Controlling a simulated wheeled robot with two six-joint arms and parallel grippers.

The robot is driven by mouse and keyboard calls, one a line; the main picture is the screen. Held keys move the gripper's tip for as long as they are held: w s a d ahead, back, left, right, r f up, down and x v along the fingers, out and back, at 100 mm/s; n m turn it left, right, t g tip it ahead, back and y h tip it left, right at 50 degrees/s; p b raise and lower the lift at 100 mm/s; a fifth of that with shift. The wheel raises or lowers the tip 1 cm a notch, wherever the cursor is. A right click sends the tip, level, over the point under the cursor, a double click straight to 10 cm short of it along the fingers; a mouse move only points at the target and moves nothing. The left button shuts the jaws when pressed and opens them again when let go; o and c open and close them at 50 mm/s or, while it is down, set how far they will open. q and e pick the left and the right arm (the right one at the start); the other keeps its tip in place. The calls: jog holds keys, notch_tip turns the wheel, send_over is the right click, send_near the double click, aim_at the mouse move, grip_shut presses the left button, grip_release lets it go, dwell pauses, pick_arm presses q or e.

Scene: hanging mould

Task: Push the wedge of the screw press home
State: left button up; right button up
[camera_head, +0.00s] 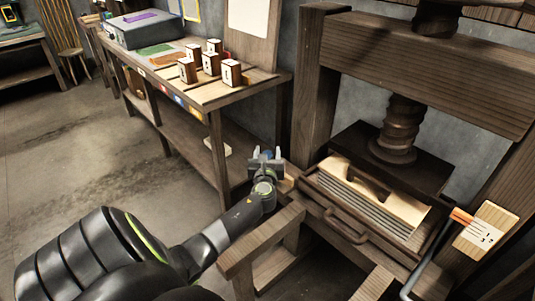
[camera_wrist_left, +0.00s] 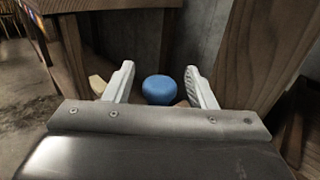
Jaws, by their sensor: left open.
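The screw press (camera_head: 313,90) is a heavy wooden frame with a dark screw (camera_head: 400,130) and a platen over a drawer-like bed with a handle. A blue rounded knob (camera_head: 267,155) shows at the press's left side; I take it for the wedge's end. A piece of lighter wood (camera_head: 291,173) lies just right of my gripper, partly hidden. My left gripper (camera_head: 266,156) is open. In the left wrist view the blue knob (camera_wrist_left: 163,89) appears between the open fingers (camera_wrist_left: 163,82), apart from both. Whether the gripper touches it I cannot tell. My right gripper is not in view.
A wooden bench (camera_head: 215,98) with several marked blocks (camera_head: 210,62) and a grey case (camera_head: 145,28) stands behind on the left. A wooden rail (camera_head: 260,238) juts out in front of the press. A light wooden plate (camera_head: 487,232) is at the right. The floor at left is clear.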

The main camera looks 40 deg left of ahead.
pick_arm(q)
grip_shut()
jog(key=d, duration=0.2)
jog(key=d+p, duration=0.1)
jog(key=d, duration=0.1)
jog(key=d+p, duration=0.1)
jog(key=d, duration=0.1)
jog(key=shift+s+d, duration=0.25)
jog(key=shift+d, duration=0.1)
jog(key=shift+f, duration=0.15)
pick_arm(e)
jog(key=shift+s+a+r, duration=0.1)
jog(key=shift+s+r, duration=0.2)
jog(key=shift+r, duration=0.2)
pick_arm(q)
jog(key=shift+c, duration=1.5)
grip_release()
jog(key=shift+d, duration=0.1)
jog(key=shift+o, duration=1.3)
jog(key=shift+d, duration=0.1)
jog(key=shift+o, duration=0.2)
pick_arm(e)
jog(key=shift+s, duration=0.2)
